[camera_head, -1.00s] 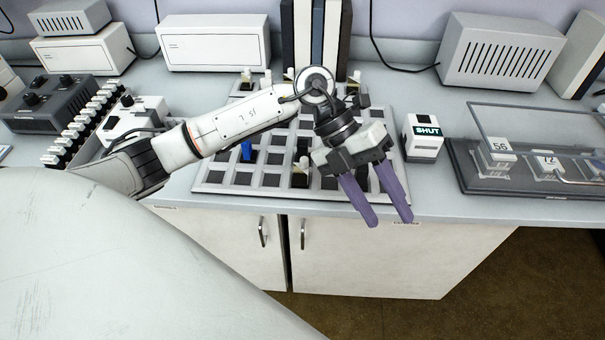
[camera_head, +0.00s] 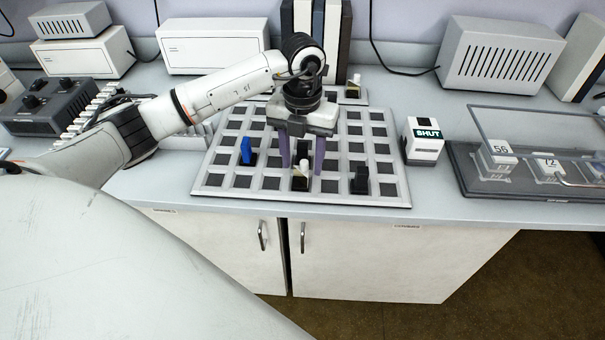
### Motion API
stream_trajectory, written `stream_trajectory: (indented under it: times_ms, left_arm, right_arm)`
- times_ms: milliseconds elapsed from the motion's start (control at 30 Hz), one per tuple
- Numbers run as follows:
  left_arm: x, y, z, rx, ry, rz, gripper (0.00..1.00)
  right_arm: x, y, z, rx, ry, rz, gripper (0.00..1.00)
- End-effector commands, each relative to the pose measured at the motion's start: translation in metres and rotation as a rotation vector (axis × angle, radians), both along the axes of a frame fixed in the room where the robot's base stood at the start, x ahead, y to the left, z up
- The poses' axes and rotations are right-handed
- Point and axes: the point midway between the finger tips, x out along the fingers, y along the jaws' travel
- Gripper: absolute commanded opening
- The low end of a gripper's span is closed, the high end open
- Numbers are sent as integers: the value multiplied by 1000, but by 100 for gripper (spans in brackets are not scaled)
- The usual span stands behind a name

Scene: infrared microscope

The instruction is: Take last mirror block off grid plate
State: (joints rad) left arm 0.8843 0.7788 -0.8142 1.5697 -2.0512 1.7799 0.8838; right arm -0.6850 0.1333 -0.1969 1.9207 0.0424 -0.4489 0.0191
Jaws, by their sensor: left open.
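The grid plate (camera_head: 216,180) is a pale board with rows of dark square cells on the counter. A small mirror block (camera_head: 300,181), dark at the base with a white top, stands near the plate's front middle. My left gripper (camera_head: 302,171) points down over it, open, with one purple finger on each side of the block. I cannot tell whether the fingers touch it. A blue piece (camera_head: 246,152) stands on the plate to the left and a black piece (camera_head: 360,181) to the right. My right gripper is not in view.
A white box marked SHUT (camera_head: 423,140) stands right of the plate. Further right is a grey tray with a clear cover (camera_head: 483,119) and numbered blocks. A dark control box (camera_head: 50,106) sits at the left. White instrument boxes line the back.

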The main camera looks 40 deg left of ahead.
Motion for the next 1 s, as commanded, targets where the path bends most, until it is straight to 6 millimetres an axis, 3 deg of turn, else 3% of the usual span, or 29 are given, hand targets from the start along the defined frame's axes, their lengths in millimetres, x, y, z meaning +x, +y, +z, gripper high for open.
stream_trajectory:
  times_ms: [200, 433, 700, 1000]
  left_arm:
    - [0, -1, -25, -1, 1, -1, 47]
    - [0, -1, -26, -1, 0, -2, 47]
    - [0, -1, -26, -2, -1, -3, 5]
    - [0, -2, -24, -4, 0, -4, 5]
  right_arm:
    - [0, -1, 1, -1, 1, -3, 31]
    - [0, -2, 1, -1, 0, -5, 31]
    - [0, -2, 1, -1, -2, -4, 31]
    - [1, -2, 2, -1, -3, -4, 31]
